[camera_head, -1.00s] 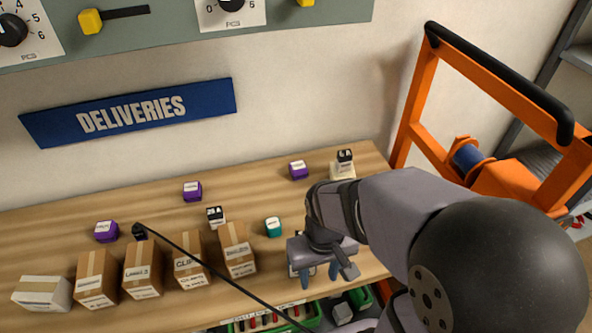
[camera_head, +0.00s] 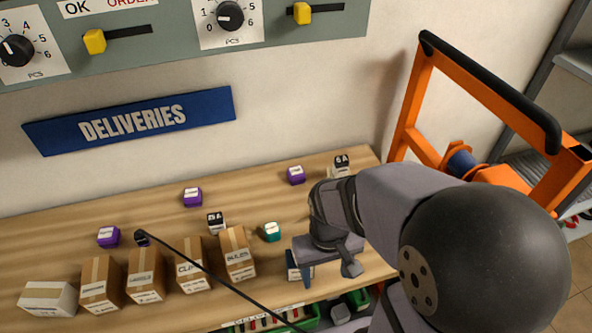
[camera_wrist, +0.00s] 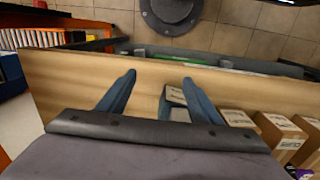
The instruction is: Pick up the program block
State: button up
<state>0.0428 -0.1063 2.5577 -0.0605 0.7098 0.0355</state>
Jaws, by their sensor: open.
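My gripper (camera_wrist: 158,79) is open over the front right part of the wooden table, fingers apart and empty. A small grey-white block with a label on top (camera_wrist: 175,94) lies beside the right finger in the wrist view, partly hidden by it. In the head view a pale block (camera_head: 292,266) shows just left of my gripper (camera_head: 318,268), mostly covered by it. I cannot read its label, so I cannot tell if it is the program block. Other small blocks are purple (camera_head: 192,197), teal (camera_head: 270,232) and black-and-white (camera_head: 215,222).
Several cardboard boxes (camera_head: 145,274) stand along the table's front left. Green bins (camera_head: 310,314) sit below the front edge. A purple block (camera_head: 296,175) and a black-topped block marked 6A (camera_head: 341,165) lie behind my arm. An orange frame (camera_head: 408,110) stands at the right.

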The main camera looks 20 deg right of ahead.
jog(key=w+d+r+p, duration=0.2)
jog(key=d+r+p, duration=0.3)
jog(key=r+p, duration=0.25)
jog(key=n+t+y+b, duration=0.1)
jog(key=t+b, duration=1.3)
jog(key=b, duration=0.1)
send_over(299, 176)
jog(key=s, duration=0.2)
notch_tip(299, 176, down, 5)
jog(key=shift+s+f, duration=0.1)
jog(key=shift+f, duration=3.45)
jog(key=shift+p+x, duration=0.65)
jog(key=shift+x, duration=1.85)
